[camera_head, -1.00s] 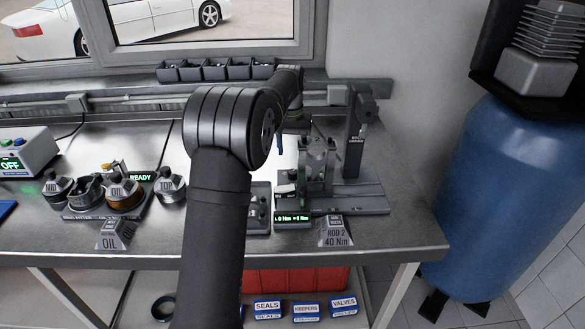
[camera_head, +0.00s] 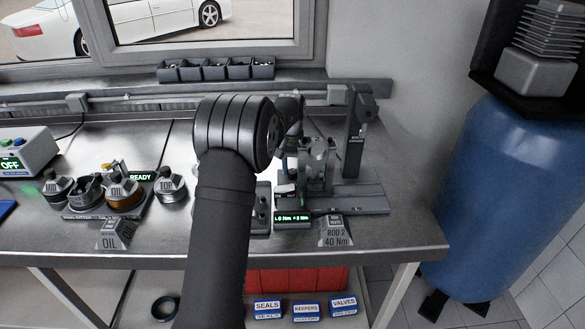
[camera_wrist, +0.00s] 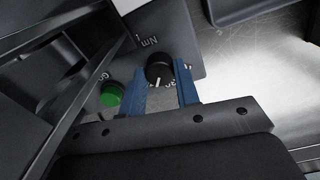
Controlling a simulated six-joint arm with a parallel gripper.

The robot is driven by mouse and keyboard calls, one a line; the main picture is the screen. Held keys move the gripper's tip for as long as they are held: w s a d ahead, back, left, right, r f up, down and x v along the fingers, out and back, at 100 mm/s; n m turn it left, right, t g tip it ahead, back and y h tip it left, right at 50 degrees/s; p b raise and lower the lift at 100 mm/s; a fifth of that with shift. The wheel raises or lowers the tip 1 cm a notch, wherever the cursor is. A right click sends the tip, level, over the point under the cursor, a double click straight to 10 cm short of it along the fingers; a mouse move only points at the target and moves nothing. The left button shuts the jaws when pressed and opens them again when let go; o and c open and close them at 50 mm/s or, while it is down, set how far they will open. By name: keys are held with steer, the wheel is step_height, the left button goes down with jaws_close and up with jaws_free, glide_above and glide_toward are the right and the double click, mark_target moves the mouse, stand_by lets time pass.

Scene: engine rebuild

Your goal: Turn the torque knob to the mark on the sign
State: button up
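The torque knob (camera_wrist: 160,69) is a black round knob with a white pointer line, on a dark panel in the wrist view. Its pointer faces the lower edge of the picture. My gripper (camera_wrist: 161,70) has two blue fingers, set apart, with their tips on either side of the knob; small gaps seem to show, and firm contact cannot be made out. The scale marks are partly hidden by the fingers. In the head view the sign (camera_head: 335,234) reads "ROD 2 40 Nm". A green display (camera_head: 292,219) shows Nm values, too small to read surely. My arm hides most of the gripper there.
A green button (camera_wrist: 111,94) sits left of the knob, close to the left finger. A grey fixture (camera_head: 318,163) and a dark upright post (camera_head: 357,135) stand on the bench beside the gripper.

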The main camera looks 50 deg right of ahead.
mark_target(291, 171)
steer(key=shift+c, duration=0.8)
steer(key=shift+m, duration=1.5)
steer(key=o, duration=1)
steer(key=shift+r, duration=0.1)
steer(key=r, duration=1.7)
steer(key=shift+w+a+r, duration=0.1)
steer(key=shift+w, duration=0.1)
